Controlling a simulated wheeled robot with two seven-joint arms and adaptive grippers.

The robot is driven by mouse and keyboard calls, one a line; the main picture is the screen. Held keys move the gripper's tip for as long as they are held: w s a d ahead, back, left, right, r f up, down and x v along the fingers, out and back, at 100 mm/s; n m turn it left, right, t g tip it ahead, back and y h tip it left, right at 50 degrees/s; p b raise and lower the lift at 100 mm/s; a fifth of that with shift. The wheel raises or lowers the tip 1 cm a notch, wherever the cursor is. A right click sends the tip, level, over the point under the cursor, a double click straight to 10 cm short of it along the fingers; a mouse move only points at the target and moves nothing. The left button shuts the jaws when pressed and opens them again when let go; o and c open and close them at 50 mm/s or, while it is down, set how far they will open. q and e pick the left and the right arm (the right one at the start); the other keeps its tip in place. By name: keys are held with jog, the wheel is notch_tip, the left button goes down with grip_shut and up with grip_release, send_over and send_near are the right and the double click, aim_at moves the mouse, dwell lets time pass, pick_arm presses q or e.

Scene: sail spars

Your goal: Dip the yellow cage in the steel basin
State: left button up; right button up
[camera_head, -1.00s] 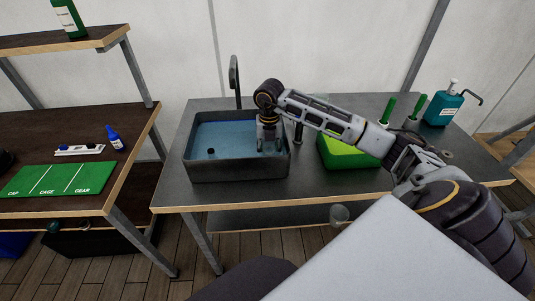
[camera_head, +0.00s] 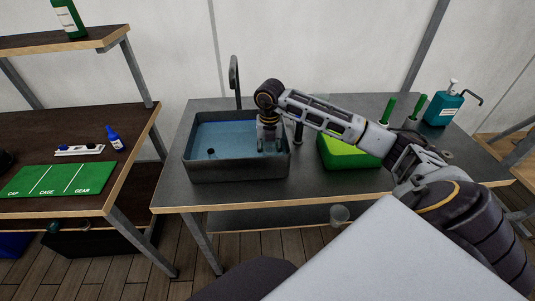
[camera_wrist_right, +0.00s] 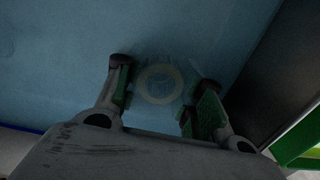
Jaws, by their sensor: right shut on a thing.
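The steel basin (camera_head: 238,171) is a dark grey rectangular tub on the middle table, holding blue water. My right gripper (camera_head: 269,147) points down inside the basin at its right end, near the right wall. In the right wrist view my right gripper (camera_wrist_right: 160,88) has its green-padded fingers on either side of a pale yellowish ring, the yellow cage (camera_wrist_right: 160,83). The cage looks faint and blue-tinted, and its depth in the water is hard to tell. The gripper is shut on it. In the head view the cage is hidden. My left gripper is not in view.
A green bin (camera_head: 350,153) stands right of the basin, under my right forearm. A tap (camera_head: 235,78) rises behind the basin. A teal pump bottle (camera_head: 444,107) stands at the back right. The left table holds a green labelled mat (camera_head: 60,179) and a blue bottle (camera_head: 115,138).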

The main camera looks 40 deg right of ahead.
jog(key=shift+w+a, duration=0.1)
jog(key=shift+a, duration=0.2)
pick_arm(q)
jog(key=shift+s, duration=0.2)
pick_arm(e)
jog(key=shift+d, duration=0.25)
dwell(0.3)
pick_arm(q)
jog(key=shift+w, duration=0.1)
pick_arm(e)
jog(key=shift+d, duration=0.1)
